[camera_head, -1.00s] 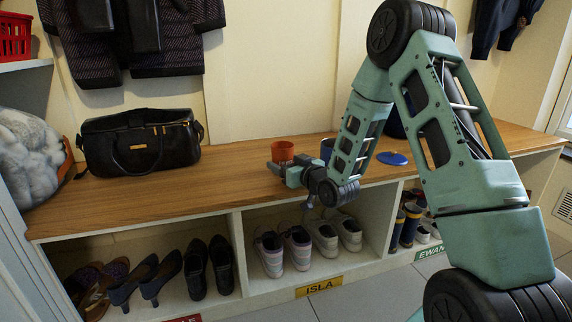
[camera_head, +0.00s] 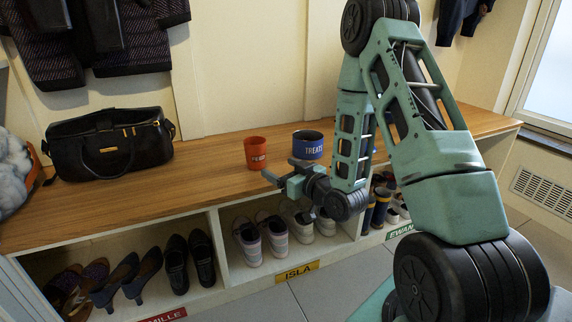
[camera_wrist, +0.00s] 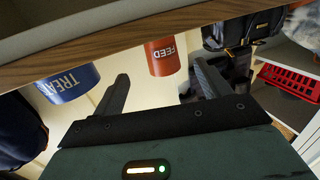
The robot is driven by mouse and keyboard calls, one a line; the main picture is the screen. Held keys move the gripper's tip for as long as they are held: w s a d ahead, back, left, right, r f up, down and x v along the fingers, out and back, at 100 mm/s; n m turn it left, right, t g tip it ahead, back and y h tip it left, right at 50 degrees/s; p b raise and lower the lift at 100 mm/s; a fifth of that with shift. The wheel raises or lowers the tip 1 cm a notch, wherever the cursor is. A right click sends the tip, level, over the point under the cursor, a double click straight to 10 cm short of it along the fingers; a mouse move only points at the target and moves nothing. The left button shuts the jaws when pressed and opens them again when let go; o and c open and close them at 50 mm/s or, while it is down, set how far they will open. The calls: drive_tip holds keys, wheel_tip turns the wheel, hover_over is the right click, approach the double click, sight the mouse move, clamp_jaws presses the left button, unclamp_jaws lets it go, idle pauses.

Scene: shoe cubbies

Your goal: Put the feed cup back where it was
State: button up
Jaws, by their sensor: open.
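The orange-red feed cup (camera_head: 257,152) stands upright on the wooden bench top, left of the blue treats tin. In the wrist view the cup (camera_wrist: 162,56), lettered FEED, appears upside down beyond and between my finger tips. My gripper (camera_head: 277,168) is at the bench's front edge, just in front of the cup, open and empty, with a visible gap to the cup. It also shows in the wrist view (camera_wrist: 161,76).
The blue treats tin (camera_head: 307,146) stands right of the cup, close behind my gripper. A black handbag (camera_head: 108,146) sits further left on the bench (camera_head: 205,170). Shoes fill cubbies below, with an ISLA label (camera_head: 298,271). The bench between bag and cup is clear.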

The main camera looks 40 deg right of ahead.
drive_tip(key=s+a+n+g+y, duration=0.35)
drive_tip(key=a+g, duration=0.55)
drive_tip(key=a, duration=1.2)
drive_tip(key=s+a+r+n+g+h, duration=0.1)
drive_tip(key=s+a+g, duration=0.1)
drive_tip(key=s, duration=0.6)
drive_tip(key=s+a+r+n+g+h, duration=0.1)
drive_tip(key=s+a+r+g, duration=0.1)
drive_tip(key=s, duration=0.6)
drive_tip(key=s+a+r+n+g+h, duration=0.1)
drive_tip(key=s+a+g, duration=0.3)
drive_tip(key=s, duration=0.5)
drive_tip(key=shift+a+r+n, duration=0.25)
drive_tip(key=shift+r+n, duration=0.1)
drive_tip(key=shift+r, duration=0.25)
drive_tip(key=shift+r+h, duration=0.1)
drive_tip(key=shift+h, duration=0.15)
